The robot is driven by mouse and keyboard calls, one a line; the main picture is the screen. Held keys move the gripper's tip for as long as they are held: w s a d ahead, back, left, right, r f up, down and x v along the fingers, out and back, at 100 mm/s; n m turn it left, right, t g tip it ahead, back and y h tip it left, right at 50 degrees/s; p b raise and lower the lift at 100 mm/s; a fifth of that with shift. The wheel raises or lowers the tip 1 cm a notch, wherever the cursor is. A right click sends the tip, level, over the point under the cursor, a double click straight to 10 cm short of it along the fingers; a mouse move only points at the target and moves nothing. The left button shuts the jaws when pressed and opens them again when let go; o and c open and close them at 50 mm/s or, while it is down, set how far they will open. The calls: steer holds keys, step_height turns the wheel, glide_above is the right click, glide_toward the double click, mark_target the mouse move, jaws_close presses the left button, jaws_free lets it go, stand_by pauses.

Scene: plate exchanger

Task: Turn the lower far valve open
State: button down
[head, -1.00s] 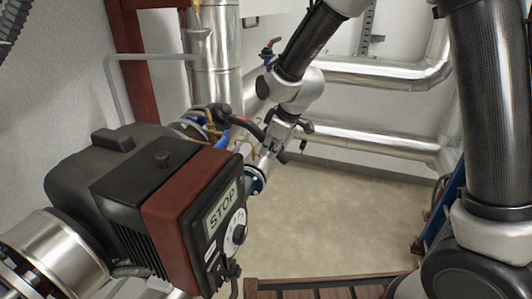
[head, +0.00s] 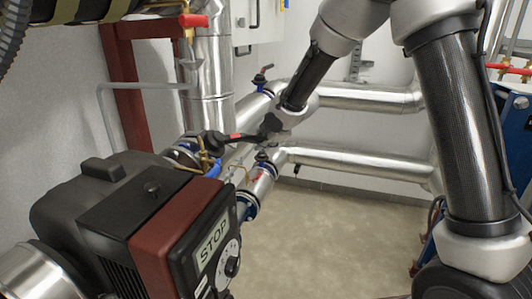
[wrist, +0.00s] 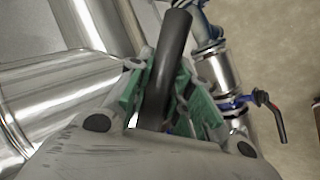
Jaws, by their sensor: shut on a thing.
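In the head view my gripper (head: 268,130) is at the middle, by the pipes behind the pump. A long black lever with a red mark (head: 238,137) runs from the left and meets it. In the wrist view the green-padded jaws of my gripper (wrist: 168,95) are shut on a dark handle (wrist: 172,50), which runs up between them. The handle's valve body is mostly hidden. To its right, apart from the jaws, a blue valve with a black-tipped lever (wrist: 262,100) sits on a silver pipe. I cannot tell for sure which valve is the lower far one.
A black and dark red pump with a STOP label (head: 213,240) fills the lower left. Silver pipes (head: 350,160) run along the back wall. A small red-handled valve (head: 263,72) stands on the upper pipe. The floor (head: 330,225) is bare.

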steer(key=w+a+r+n+t+y, duration=0.1)
steer(key=w+a+r+n+y, duration=0.2)
steer(key=w+a+r+n, duration=0.2)
steer(key=shift+w+a+r+n, duration=0.35)
steer(key=shift+w+r+n, duration=0.35)
steer(key=shift+r+n, duration=0.75)
steer(key=shift+r, duration=0.1)
steer(key=c, duration=1.4)
jaws_free()
steer(key=shift+a, duration=0.1)
steer(key=shift+o, duration=0.6)
steer(key=v, duration=1.2)
steer(key=shift+f, duration=0.2)
steer(key=shift+s, duration=0.1)
